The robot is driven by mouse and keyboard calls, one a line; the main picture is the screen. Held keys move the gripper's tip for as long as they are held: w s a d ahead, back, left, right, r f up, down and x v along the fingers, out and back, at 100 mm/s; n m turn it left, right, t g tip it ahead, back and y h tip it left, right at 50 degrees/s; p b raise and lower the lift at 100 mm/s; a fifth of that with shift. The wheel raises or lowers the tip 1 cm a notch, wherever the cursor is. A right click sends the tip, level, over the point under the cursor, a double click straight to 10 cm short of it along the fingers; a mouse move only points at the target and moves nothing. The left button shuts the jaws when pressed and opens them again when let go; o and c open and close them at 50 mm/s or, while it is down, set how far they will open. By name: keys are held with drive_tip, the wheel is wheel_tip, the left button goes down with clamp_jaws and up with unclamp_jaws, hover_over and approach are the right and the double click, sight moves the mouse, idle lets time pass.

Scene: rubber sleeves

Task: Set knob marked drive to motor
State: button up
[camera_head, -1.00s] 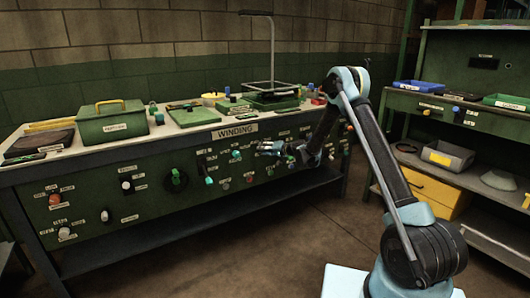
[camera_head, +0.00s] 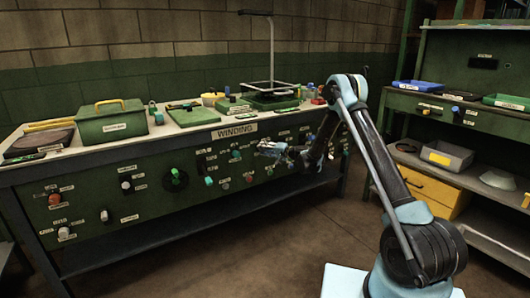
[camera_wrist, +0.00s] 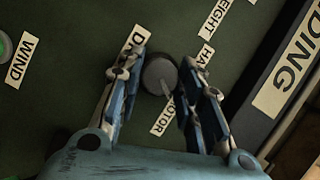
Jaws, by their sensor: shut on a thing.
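The drive knob (camera_wrist: 157,70) is grey and round, on the green panel in the wrist view. The fingers of my gripper (camera_wrist: 160,78) stand on either side of it and are shut on it. A light pointer line on the knob runs down and slightly right, toward the MOTOR label (camera_wrist: 163,117). The label starting with D (camera_wrist: 133,42) is partly hidden by the left finger. The label starting with HA (camera_wrist: 205,55) is to the right, partly cut by the right finger. In the head view my gripper (camera_head: 261,148) is at the panel front and hides the knob.
A green knob with a WIND label (camera_wrist: 24,60) is at the left of the wrist view. The WINDING sign (camera_wrist: 289,66) is at the right. In the head view other knobs, such as a red one (camera_head: 249,178), line the panel (camera_head: 150,205). The floor in front is clear.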

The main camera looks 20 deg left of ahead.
drive_tip(key=shift+w+d, duration=0.15)
drive_tip(key=o, duration=0.9)
drive_tip(key=shift+f, duration=0.1)
drive_tip(key=shift+o, duration=0.6)
drive_tip(key=v, duration=1.2)
drive_tip(key=shift+f, duration=0.1)
